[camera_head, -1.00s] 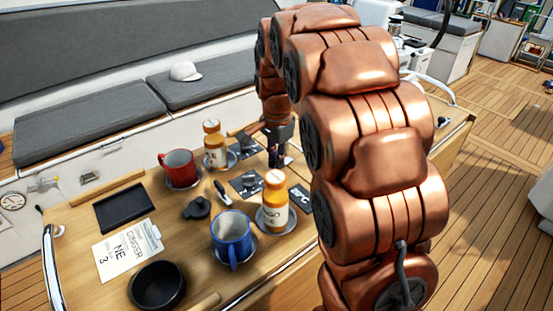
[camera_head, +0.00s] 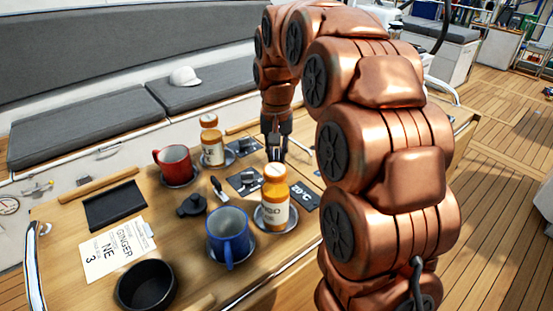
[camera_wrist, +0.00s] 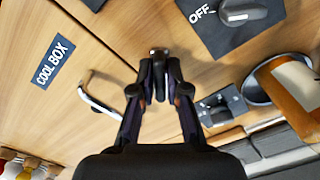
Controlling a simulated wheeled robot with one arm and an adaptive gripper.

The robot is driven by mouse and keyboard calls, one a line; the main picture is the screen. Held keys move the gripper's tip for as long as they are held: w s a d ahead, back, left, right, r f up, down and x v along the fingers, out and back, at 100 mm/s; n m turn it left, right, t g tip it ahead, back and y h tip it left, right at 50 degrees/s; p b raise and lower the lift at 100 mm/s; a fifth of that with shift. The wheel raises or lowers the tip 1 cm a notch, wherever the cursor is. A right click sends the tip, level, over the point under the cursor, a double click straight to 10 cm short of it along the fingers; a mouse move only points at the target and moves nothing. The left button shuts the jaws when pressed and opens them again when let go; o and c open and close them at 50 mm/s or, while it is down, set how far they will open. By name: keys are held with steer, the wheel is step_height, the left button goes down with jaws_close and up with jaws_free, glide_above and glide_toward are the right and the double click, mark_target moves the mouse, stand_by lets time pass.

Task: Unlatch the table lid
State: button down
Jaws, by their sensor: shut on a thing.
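The wooden table lid (camera_wrist: 60,100) fills much of the wrist view, with a COOL BOX label (camera_wrist: 55,62) on it and a seam running across the wood. My gripper (camera_wrist: 160,75) points at the wood, its fingers drawn together on a small metal latch piece (camera_wrist: 159,52) that shows just past the fingertips. The rest of that piece is hidden by the fingers. In the head view my gripper (camera_head: 275,150) is low over the table beyond the orange-capped bottle (camera_head: 275,205), and the latch cannot be made out.
A black OFF plate with a grey knob (camera_wrist: 245,12) and a switch plate (camera_wrist: 222,105) flank my gripper. A curved metal handle (camera_wrist: 97,100) is at left. A red mug (camera_head: 174,163), a blue mug (camera_head: 228,235) and bottles crowd the table.

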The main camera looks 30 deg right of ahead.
mark_target(277, 154)
steer(key=n, duration=0.3)
steer(key=shift+n+b, duration=0.3)
steer(key=shift+b, duration=0.05)
steer(key=shift+n, duration=1.9)
steer(key=c, duration=1.2)
jaws_free()
steer(key=shift+o, duration=0.2)
step_height(277, 154, up, 12)
